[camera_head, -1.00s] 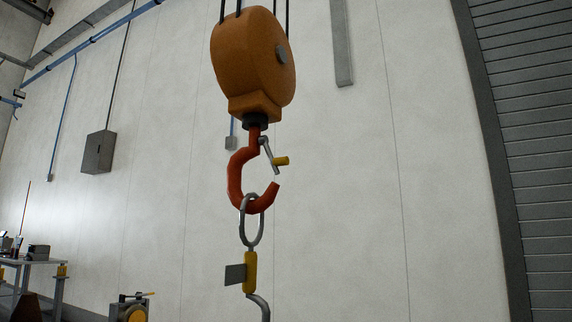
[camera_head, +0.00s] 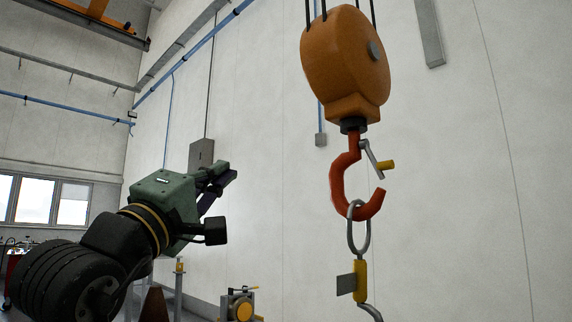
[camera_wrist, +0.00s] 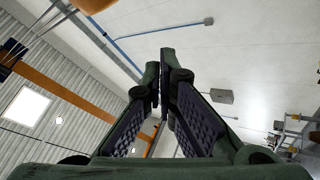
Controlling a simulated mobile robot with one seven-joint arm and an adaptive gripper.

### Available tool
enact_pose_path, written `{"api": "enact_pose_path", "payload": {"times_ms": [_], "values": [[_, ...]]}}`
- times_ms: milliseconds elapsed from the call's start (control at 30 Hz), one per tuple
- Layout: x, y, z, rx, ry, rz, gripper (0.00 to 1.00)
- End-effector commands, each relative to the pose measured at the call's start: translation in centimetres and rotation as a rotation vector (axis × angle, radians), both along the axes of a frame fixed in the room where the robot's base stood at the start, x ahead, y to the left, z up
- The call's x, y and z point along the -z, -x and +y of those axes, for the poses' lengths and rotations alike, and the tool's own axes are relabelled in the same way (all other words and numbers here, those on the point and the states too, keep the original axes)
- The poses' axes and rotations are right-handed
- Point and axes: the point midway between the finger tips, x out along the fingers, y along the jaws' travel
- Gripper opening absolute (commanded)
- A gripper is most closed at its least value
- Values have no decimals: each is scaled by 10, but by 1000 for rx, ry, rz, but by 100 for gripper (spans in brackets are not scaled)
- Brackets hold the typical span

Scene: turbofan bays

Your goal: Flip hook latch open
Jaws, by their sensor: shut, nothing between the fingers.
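The red hook (camera_head: 338,186) hangs below an orange hook block (camera_head: 345,65) in the head view. Its grey latch (camera_head: 371,157), with a yellow tab (camera_head: 386,165), slants down from the hook's neck across the mouth toward the tip. A metal ring (camera_head: 358,231) hangs in the hook's bowl. My gripper (camera_head: 228,172) is left of the hook and apart from it. Its fingers are shut and empty, and the wrist view shows their tips (camera_wrist: 165,75) close together. The hook and latch are not in the wrist view; only an orange edge shows at its top.
A yellow fitting with a grey plate (camera_head: 360,281) hangs below the ring. A grey wall box (camera_head: 201,154) is behind my gripper. A machine with a yellow disc (camera_head: 241,307) stands low in front of the wall. The air between gripper and hook looks clear.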

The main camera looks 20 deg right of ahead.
Motion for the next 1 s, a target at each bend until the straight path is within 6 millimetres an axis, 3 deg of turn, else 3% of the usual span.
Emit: {"api": "enact_pose_path", "payload": {"times_ms": [33,100,233,400,767,1000], "values": [[-10,16,-47,142,-36,93,0],[-10,36,-94,288,-83,226,0],[-4,65,-144,434,-152,398,0],[1,78,-163,489,-183,478,0],[0,76,-165,488,-182,478,0],[-10,63,-196,487,-183,478,0]]}}
